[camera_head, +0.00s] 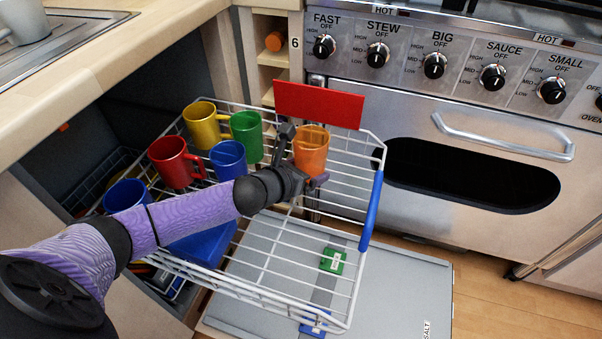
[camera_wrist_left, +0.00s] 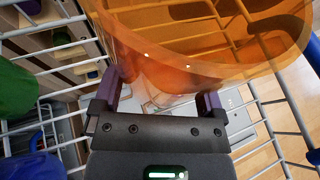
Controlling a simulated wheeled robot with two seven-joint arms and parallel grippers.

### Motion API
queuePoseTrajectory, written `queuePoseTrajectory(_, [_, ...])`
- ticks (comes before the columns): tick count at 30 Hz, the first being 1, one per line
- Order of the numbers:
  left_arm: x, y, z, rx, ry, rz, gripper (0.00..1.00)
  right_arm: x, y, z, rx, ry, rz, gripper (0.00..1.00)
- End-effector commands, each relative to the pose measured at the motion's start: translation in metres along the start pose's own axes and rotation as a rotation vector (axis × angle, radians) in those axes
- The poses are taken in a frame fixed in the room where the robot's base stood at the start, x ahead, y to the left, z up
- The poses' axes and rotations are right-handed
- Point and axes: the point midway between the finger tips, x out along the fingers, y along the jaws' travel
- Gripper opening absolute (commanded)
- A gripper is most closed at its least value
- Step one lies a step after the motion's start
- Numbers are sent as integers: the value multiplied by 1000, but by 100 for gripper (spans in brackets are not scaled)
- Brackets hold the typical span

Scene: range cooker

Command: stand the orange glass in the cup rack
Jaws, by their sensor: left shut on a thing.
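The orange glass (camera_head: 310,152) is see-through and looks upright in the head view, over the right part of the white wire cup rack (camera_head: 262,268). My left gripper (camera_head: 303,178) is shut on the glass from its near side. In the left wrist view the glass (camera_wrist_left: 200,45) fills the top, between the fingers of the left gripper (camera_wrist_left: 163,92). Rack wires show behind and through the glass. I cannot tell whether its base touches the wires. My right gripper is not in view.
The rack also holds a yellow mug (camera_head: 203,126), a green mug (camera_head: 247,134), a red mug (camera_head: 172,163) and blue mugs (camera_head: 228,160). The rack's right front part is bare.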

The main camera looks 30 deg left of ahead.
Motion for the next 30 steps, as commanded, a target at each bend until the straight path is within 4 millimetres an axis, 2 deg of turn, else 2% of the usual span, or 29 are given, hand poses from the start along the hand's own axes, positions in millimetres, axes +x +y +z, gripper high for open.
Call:
queuePoseTrajectory(1, [6, 0, -15, -2, 6, 0, 9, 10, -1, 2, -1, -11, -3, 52])
queuePoseTrajectory(4, [13, 1, -33, -3, 7, 1, 9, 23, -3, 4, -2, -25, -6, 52])
queuePoseTrajectory(9, [11, 1, -26, -1, 0, 1, 10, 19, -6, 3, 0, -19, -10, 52])
queuePoseTrajectory(14, [13, 1, -30, 1, 0, 1, 9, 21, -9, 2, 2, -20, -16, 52])
queuePoseTrajectory(15, [12, 1, -29, 1, 1, 1, 97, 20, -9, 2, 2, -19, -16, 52])
queuePoseTrajectory(16, [12, 1, -29, 1, 0, 1, 100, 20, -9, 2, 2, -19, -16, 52])
queuePoseTrajectory(24, [10, 1, -24, -1, -1, 1, 100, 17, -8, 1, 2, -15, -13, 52])
queuePoseTrajectory(26, [3, 0, -23, 0, 0, 1, 100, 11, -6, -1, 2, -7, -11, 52])
queuePoseTrajectory(30, [-26, 0, -18, -1, -1, 1, 100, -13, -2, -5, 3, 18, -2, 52])
